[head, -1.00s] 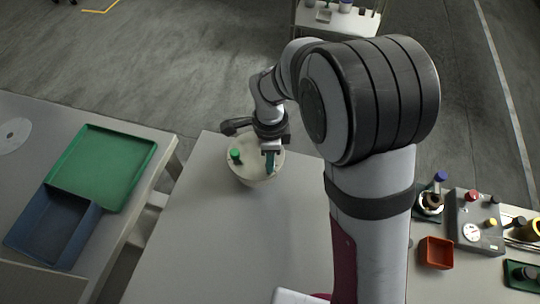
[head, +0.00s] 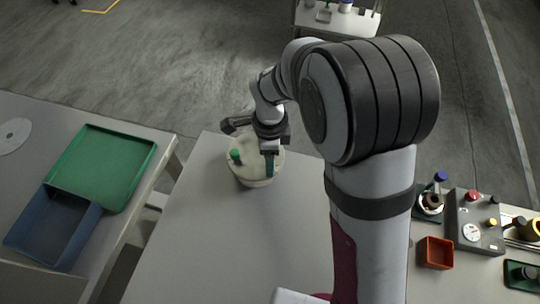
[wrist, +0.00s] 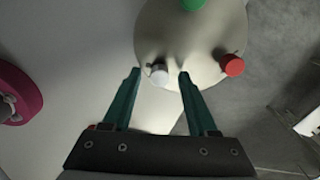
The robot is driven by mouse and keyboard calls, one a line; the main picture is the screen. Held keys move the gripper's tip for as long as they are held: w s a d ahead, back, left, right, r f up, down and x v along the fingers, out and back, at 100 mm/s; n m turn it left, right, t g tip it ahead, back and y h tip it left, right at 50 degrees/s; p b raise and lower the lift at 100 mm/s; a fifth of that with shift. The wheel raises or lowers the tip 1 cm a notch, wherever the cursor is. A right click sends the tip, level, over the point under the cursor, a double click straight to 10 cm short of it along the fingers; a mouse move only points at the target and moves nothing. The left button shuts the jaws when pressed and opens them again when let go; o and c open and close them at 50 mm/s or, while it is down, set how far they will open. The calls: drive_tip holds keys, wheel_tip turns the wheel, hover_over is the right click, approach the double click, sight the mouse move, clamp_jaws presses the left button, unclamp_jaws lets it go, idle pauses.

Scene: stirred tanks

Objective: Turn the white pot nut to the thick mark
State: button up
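The pot (head: 243,171) is a round cream vessel standing on the grey table in the head view. In the wrist view its lid (wrist: 190,40) carries a white nut (wrist: 158,74), a green nut (wrist: 193,4) and a red nut (wrist: 232,65) near its edge. The green nut also shows in the head view (head: 235,155). My gripper (wrist: 158,72) is open, with its two green fingers apart on either side of the white nut. I cannot tell whether either finger touches it. In the head view my gripper (head: 270,168) hides the white nut. I cannot make out the thick mark.
A green tray (head: 140,190) and a blue tray (head: 88,236) lie on the table at left. An orange box (head: 436,240) and a grey control box (head: 478,212) stand at right. The table in front of the pot (head: 215,255) is bare.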

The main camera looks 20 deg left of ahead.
wheel_tip(320, 180, up, 16)
idle(0.4)
drive_tip(key=shift+f, duration=0.1)
drive_tip(key=s+d+r+n, duration=0.1)
drive_tip(key=s+d+n, duration=0.3)
drive_tip(key=s+d, duration=0.5)
drive_tip(key=s+d+f+n+y, duration=0.1)
drive_tip(key=s+d+f+n, duration=0.2)
drive_tip(key=s+d+n, duration=0.2)
drive_tip(key=s+d, duration=0.3)
drive_tip(key=s, duration=0.2)
drive_tip(key=shift+s+f+y, duration=0.3)
drive_tip(key=shift+f+y, duration=0.1)
idle(4.0)
